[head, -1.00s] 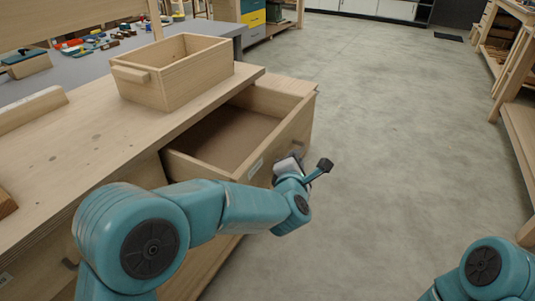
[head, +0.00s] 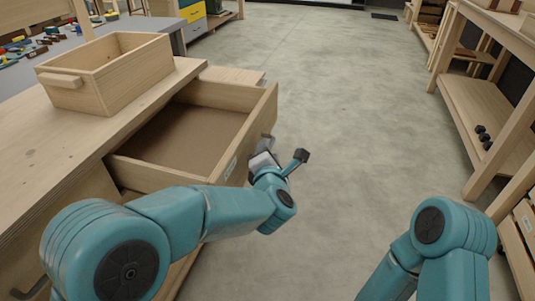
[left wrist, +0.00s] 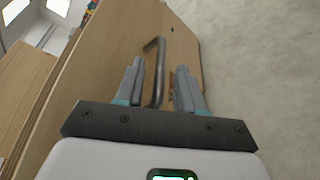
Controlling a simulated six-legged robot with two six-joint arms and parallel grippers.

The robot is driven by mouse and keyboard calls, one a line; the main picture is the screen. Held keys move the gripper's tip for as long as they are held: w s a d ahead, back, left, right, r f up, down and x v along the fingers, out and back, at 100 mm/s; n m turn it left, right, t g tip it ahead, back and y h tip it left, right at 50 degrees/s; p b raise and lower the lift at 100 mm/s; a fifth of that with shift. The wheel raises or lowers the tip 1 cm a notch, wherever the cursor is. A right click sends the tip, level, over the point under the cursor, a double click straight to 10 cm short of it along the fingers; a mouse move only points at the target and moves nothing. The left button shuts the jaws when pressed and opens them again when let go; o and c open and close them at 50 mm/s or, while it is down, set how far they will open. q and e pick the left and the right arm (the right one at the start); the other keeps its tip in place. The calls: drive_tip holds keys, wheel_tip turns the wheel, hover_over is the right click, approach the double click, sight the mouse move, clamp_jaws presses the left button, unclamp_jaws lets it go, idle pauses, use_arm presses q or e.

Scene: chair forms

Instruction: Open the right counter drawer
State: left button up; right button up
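The counter drawer (head: 232,140) is pulled well out of the wooden counter (head: 35,135) in the head view, and its brown inside is empty. Its front panel faces right toward the aisle, with a white label. In the left wrist view the dark bar handle (left wrist: 156,75) stands between the two grey fingers of my left gripper (left wrist: 158,85). The fingers are apart, with a gap showing on both sides of the bar. In the head view my left gripper (head: 265,155) is at the drawer front, partly hidden by my wrist. My right gripper is out of view.
An open wooden box (head: 108,78) stands on the counter above the drawer. A wooden shelf unit (head: 490,100) runs along the right side. The grey concrete floor (head: 350,130) between is clear.

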use_arm(q)
drive_tip(key=p+v, duration=0.1)
drive_tip(key=v, duration=1.5)
drive_tip(key=shift+s, duration=0.2)
